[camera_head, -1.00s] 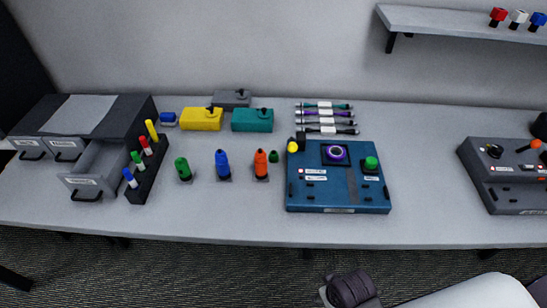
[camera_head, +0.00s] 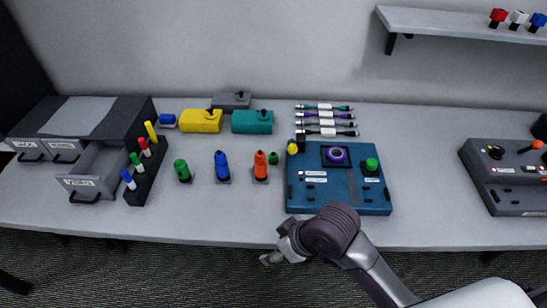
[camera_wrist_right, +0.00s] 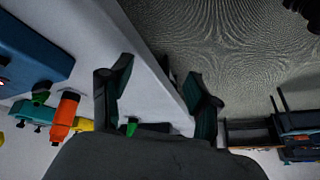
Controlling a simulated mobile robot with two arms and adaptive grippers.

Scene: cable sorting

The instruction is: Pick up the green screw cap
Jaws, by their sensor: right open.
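A small round green cap (camera_head: 273,157) lies on the table just right of and behind the orange bottle-shaped connector (camera_head: 260,165). It looks like the screw cap. A taller green connector (camera_head: 182,170) stands further left. My right gripper (camera_head: 273,257) is at the front edge of the table, in front of the blue panel box, well short of the cap. In the right wrist view its two fingers (camera_wrist_right: 160,78) are apart with nothing between them. The orange connector (camera_wrist_right: 65,117) shows there at left, with green shapes near it that I cannot clearly tell apart. My left gripper is not in view.
The blue panel box (camera_head: 337,192) stands right of the cap. A teal box (camera_head: 252,121) and a yellow box (camera_head: 202,120) are behind. A blue connector (camera_head: 222,166) stands left of the orange one. Cables (camera_head: 325,122) lie at the back. The front strip of table is clear.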

